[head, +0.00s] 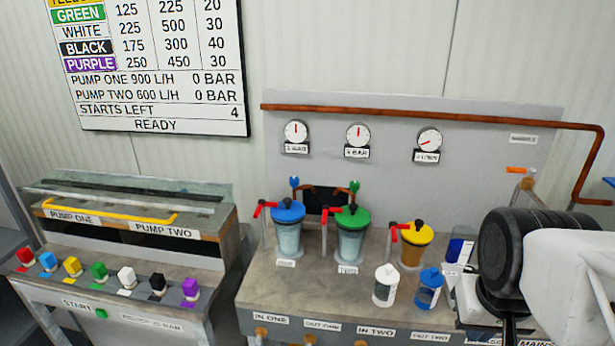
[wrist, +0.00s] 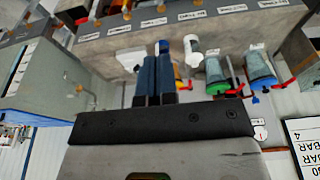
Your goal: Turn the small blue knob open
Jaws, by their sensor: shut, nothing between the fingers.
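The small blue knob (head: 294,184) stands at the back of the right bench, above and behind the blue-lidded canister (head: 289,235). A small green knob (head: 354,187) stands to its right. I cannot tell for sure how the blue knob is turned. My gripper (wrist: 156,58) shows in the wrist view with its two dark blue fingers together and nothing between them. It is apart from the blue knob, on the side of the white cup (wrist: 192,50). In the head view my arm is at the right and the fingertips are not visible.
Green-lidded (head: 351,238) and yellow-lidded (head: 411,245) canisters with red handles stand on the bench (head: 258,292). A white cup (head: 386,286) and a blue-capped bottle (head: 429,288) stand in front. A copper pipe (head: 400,112) runs along the back panel. A button console (head: 60,290) is at left.

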